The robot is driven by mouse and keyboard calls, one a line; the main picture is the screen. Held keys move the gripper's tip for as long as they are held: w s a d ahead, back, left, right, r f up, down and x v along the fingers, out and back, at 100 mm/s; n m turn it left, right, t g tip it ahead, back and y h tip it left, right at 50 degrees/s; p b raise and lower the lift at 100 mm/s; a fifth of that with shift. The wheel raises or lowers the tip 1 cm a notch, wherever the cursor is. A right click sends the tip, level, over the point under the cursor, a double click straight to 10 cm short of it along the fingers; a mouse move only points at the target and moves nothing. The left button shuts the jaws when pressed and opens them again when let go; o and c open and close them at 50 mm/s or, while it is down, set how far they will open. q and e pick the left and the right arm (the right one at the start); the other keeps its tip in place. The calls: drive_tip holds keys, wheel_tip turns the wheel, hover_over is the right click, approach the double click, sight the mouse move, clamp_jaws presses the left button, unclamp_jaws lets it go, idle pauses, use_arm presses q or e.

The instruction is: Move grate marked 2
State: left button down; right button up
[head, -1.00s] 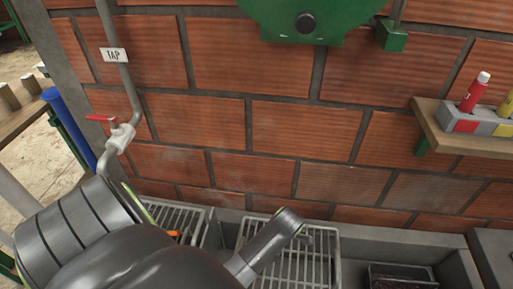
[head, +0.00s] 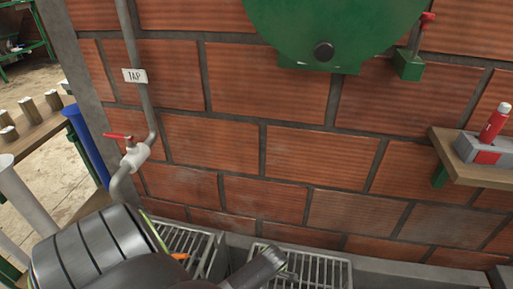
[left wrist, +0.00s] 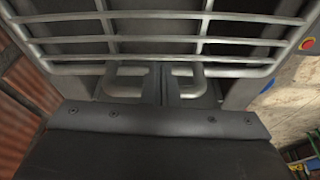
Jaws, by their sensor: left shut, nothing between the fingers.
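Two grey barred grates show in the head view: a left grate (head: 190,240) and a right grate (head: 318,268), lying over a trough at the wall's foot. No number can be read on either. My left arm reaches over them from the left and covers part of both. In the left wrist view my left gripper (left wrist: 165,84) is shut with nothing between its fingers. A grate (left wrist: 160,48) lies just beyond the fingertips, and its bent handle bar (left wrist: 125,82) shows on both sides of them. I cannot tell whether they touch. My right gripper is out of view.
A grey pipe with a red-handled tap (head: 134,152) runs down the brick wall at left. A green round housing (head: 320,30) hangs above. A wooden shelf (head: 470,170) with a red tube (head: 494,122) juts out at right. A bench (head: 40,130) stands at far left.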

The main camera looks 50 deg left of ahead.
use_arm(q)
drive_tip(key=a+p, duration=0.1)
drive_tip(key=s+a, duration=0.1)
drive_tip(key=a+p, duration=0.1)
drive_tip(key=shift+s+r+p, duration=0.2)
drive_tip(key=shift+s+p, duration=0.1)
drive_tip(key=shift+p, duration=0.05)
drive_tip(key=shift+s+a+f, duration=0.15)
drive_tip(key=shift+s+a, duration=0.1)
drive_tip(key=shift+a, duration=0.2)
drive_tip(key=shift+d, duration=0.1)
